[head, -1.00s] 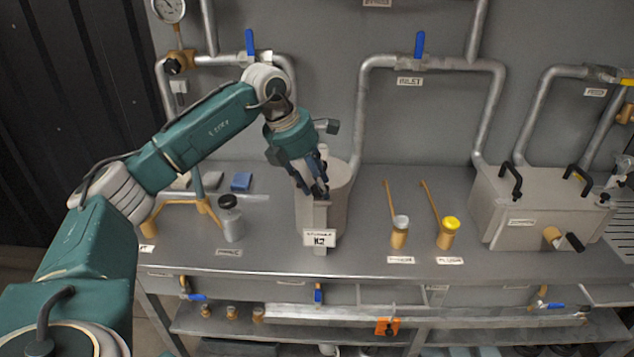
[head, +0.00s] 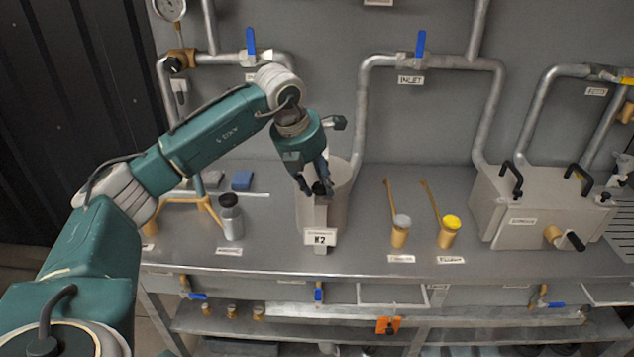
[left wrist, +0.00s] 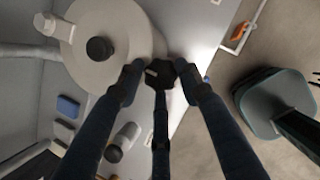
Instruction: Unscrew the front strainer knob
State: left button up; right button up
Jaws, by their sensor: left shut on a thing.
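The grey cylindrical strainer (head: 341,203) stands on the bench in the middle of the head view, with a white K2 tag (head: 320,237) on its front. The left wrist view shows its round pale lid (left wrist: 120,60) with a dark knob (left wrist: 98,48) in the middle. The front strainer knob (left wrist: 158,73) is dark and sits at the strainer's edge. My left gripper (head: 320,190) reaches down over it. In the left wrist view its fingers (left wrist: 160,75) are shut around the front knob. The fingers hide most of this knob in the head view. My right gripper is in neither view.
A dark-capped grey bottle (head: 231,218) and a blue block (head: 242,180) are left of the strainer. Two brass pieces, one grey-topped (head: 399,232) and one yellow-topped (head: 448,232), stand right of it. A grey box (head: 535,205) is farther right. Pipes rise behind.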

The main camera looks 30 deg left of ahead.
pick_arm(q)
jog(key=o, duration=1)
jog(key=shift+w+d+r, duration=0.1)
jog(key=shift+w+r, duration=0.05)
jog(key=shift+r, duration=0.05)
jog(key=shift+c, duration=0.2)
jog(key=shift+o, duration=0.7)
jog(key=shift+d+f, duration=0.1)
jog(key=v, duration=1.2)
